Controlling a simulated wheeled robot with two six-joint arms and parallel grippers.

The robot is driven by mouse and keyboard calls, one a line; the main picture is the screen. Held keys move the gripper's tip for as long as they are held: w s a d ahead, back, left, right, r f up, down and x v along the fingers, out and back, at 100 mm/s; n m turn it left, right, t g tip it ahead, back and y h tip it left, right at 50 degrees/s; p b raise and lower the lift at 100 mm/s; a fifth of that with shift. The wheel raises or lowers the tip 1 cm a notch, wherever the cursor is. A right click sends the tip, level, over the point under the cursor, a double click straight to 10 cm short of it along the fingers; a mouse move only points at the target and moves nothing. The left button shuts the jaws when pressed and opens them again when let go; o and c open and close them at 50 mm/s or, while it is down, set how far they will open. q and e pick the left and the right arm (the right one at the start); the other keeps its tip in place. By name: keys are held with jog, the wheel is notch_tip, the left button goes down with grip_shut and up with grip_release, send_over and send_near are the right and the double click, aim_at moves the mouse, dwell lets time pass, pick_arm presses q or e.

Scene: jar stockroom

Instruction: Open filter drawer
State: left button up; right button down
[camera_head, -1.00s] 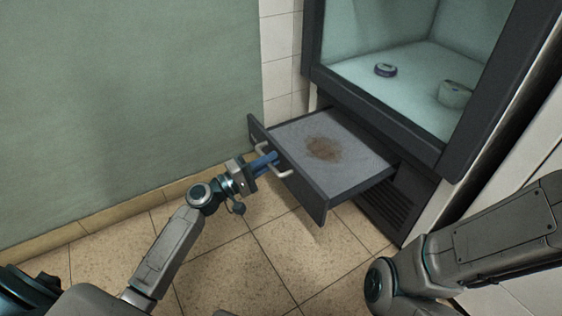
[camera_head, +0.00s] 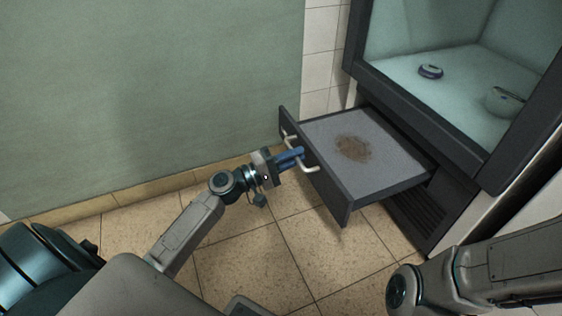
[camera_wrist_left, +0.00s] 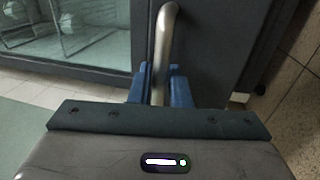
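The filter drawer (camera_head: 400,178) is pulled well out below the glass-fronted cabinet. It holds a grey filter pad with a brown stain (camera_head: 353,148) in its middle. Its dark front bears a light metal bar handle (camera_head: 311,167). My left gripper (camera_head: 297,157) is at the handle, with its blue fingers on either side of the bar. In the left wrist view the handle (camera_wrist_left: 164,45) runs down between the two blue fingers (camera_wrist_left: 162,88), which look closed on it. My right arm (camera_head: 470,275) shows at the lower right; its gripper is out of the picture.
Above the drawer, the cabinet (camera_head: 425,130) holds a small dark-rimmed round thing (camera_head: 430,71) and a pale round container (camera_head: 502,102). A green wall panel (camera_head: 150,90) stands at the left. The tiled floor (camera_head: 250,255) before the drawer is clear.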

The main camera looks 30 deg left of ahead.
pick_arm(q)
jog(key=p+v, duration=0.1)
jog(key=v, duration=0.9)
jog(key=shift+s+a, duration=0.1)
dwell(0.3)
